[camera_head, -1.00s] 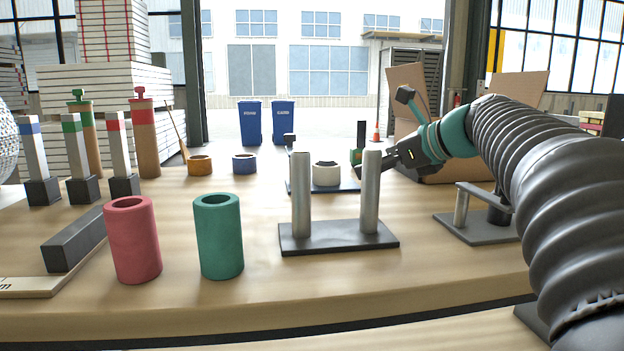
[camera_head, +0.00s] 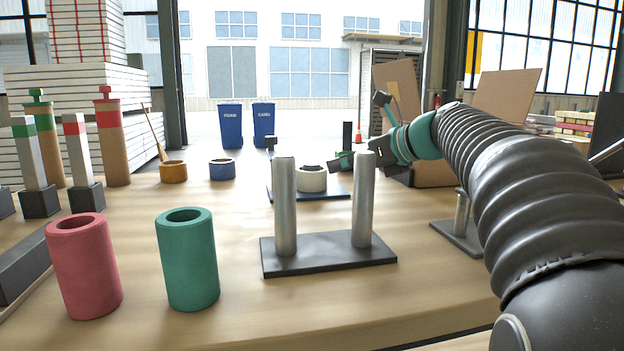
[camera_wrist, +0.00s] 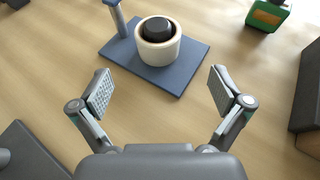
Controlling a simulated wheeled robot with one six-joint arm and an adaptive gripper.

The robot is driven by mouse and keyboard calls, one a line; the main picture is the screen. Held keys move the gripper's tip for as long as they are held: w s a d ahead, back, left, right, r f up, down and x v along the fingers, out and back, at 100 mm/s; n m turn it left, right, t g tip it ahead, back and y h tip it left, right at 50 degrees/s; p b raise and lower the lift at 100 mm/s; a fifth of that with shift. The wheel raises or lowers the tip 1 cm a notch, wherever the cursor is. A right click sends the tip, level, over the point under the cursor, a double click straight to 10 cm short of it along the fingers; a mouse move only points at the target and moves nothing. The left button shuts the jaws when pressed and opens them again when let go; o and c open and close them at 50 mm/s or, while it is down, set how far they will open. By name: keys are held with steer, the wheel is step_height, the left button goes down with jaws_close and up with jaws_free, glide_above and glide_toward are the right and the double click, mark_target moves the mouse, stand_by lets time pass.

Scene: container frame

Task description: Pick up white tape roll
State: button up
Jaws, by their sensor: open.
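The white tape roll (camera_head: 312,181) sits around a dark hub on a dark base plate (camera_head: 338,191), behind the two metal posts in the head view. In the wrist view the roll (camera_wrist: 159,47) is at the top middle, around the black hub on the blue-grey plate (camera_wrist: 186,74), beside a grey post. My gripper (camera_wrist: 161,95) is open and empty, its two fingers spread wide, with the roll ahead of the gap and apart from both fingers. In the head view my gripper is partly hidden behind the right metal post.
Two metal posts (camera_head: 285,207) on a dark plate stand in front of the roll. Orange (camera_head: 173,172) and blue (camera_head: 222,169) rolls lie to its left. Red (camera_head: 84,268) and green (camera_head: 188,262) cylinders stand at the front. A green item (camera_wrist: 268,14) and a dark box edge lie right in the wrist view.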

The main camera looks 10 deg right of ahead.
mark_target(320, 171)
steer(key=x, duration=0.6)
steer(key=shift+s+a, duration=0.2)
steer(key=shift+a, duration=0.05)
steer(key=shift+b+x, duration=0.55)
steer(key=shift+x, duration=2.35)
steer(key=shift+d+f, duration=0.2)
steer(key=c, duration=1.2)
